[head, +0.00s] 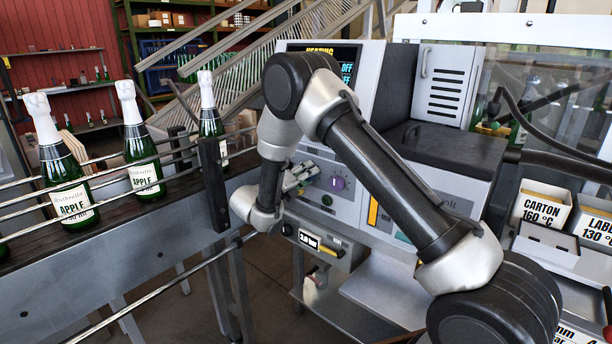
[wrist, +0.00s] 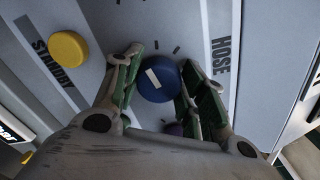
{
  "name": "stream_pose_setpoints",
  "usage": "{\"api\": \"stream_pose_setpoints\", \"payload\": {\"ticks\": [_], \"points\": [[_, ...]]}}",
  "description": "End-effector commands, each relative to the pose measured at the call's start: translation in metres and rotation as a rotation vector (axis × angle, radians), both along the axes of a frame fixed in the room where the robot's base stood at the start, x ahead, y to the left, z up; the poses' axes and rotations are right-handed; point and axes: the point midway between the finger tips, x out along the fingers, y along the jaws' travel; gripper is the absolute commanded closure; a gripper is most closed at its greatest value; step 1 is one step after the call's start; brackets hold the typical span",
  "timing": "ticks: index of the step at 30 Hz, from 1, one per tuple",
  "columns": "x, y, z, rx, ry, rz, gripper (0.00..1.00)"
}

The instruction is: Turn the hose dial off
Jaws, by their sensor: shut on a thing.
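The hose dial (wrist: 157,82) is a round blue knob with a white pointer mark, beside the HOSE label (wrist: 222,58) in the wrist view. Its pointer mark is tilted, with short dark scale ticks around the knob. My gripper (wrist: 158,88) has one green-padded finger on each side of the dial and is shut on it. In the head view my gripper (head: 300,178) is at the machine's front panel, and I cannot make out the blue dial behind it. A screen (head: 330,62) on the machine reads HEATING, with OFF twice.
A yellow knob (wrist: 68,48) is left of the dial, by another label. Bottles (head: 143,170) stand on a railed conveyor (head: 120,225) at left. A 3.0 bar sign (head: 309,240) is below.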

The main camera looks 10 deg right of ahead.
Motion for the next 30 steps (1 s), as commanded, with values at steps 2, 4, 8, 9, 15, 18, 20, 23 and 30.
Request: {"api": "stream_pose_setpoints", "payload": {"ticks": [2, 4, 8, 9, 15, 18, 20, 23, 30], "points": [[-0.0001, 0.0009, -0.0010, -0.033, 0.048, 0.002, 0.83], [0.0000, 0.0010, -0.0012, -0.063, 0.089, 0.002, 0.83], [0.0001, 0.0011, -0.0013, -0.109, 0.152, 0.002, 0.83], [0.0001, 0.0011, -0.0014, -0.121, 0.168, 0.002, 0.83], [0.0002, 0.0013, -0.0017, -0.163, 0.225, 0.003, 0.83], [0.0003, 0.0013, -0.0018, -0.173, 0.240, 0.003, 0.83], [0.0003, 0.0013, -0.0018, -0.178, 0.246, 0.003, 0.83], [0.0002, 0.0014, -0.0018, -0.182, 0.251, 0.003, 0.83], [0.0002, 0.0014, -0.0018, -0.182, 0.252, 0.003, 0.83]]}}
